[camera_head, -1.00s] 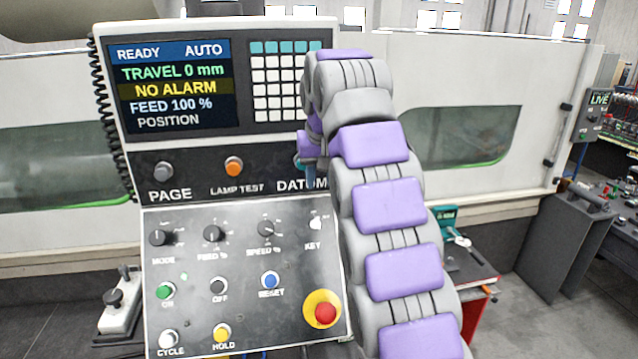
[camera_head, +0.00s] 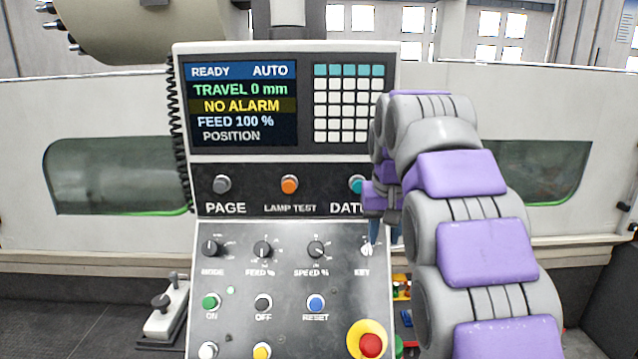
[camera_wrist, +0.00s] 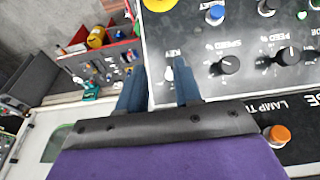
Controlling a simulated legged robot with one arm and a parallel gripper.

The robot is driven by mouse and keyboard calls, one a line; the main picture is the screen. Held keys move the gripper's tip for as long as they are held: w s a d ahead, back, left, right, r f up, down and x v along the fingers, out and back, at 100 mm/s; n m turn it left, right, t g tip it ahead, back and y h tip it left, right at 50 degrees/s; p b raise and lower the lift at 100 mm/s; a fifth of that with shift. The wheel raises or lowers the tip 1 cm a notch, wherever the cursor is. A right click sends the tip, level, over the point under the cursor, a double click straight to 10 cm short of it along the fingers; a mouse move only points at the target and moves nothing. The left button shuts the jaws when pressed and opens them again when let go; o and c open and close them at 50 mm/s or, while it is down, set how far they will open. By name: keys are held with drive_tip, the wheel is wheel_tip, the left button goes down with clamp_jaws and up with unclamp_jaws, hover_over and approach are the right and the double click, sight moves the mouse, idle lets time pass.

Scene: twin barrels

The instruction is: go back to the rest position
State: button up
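My gripper (camera_head: 385,232) points down in front of the right side of the control panel (camera_head: 292,232), near the KEY switch (camera_head: 367,248). My purple and grey arm rises at the right and hides part of the panel. In the wrist view the gripper's two blue-grey fingers (camera_wrist: 159,72) stand apart with nothing seen between them. The right fingertip is close to the KEY label and covers part of the switch area; contact cannot be told.
The screen (camera_head: 240,105) reads READY, AUTO, TRAVEL 0 mm, NO ALARM. A red stop button (camera_head: 370,345) is low on the panel. A white machine wall (camera_head: 110,110) stands behind. A red tool tray (camera_wrist: 110,55) lies beside the panel. Floor shows at the left.

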drive_tip(key=s+f+g+b, duration=0.4)
drive_tip(key=s+f+b, duration=1.4)
drive_tip(key=s+f, duration=2.2)
drive_tip(key=shift+s+f+g, duration=0.3)
drive_tip(key=shift+f, duration=0.6)
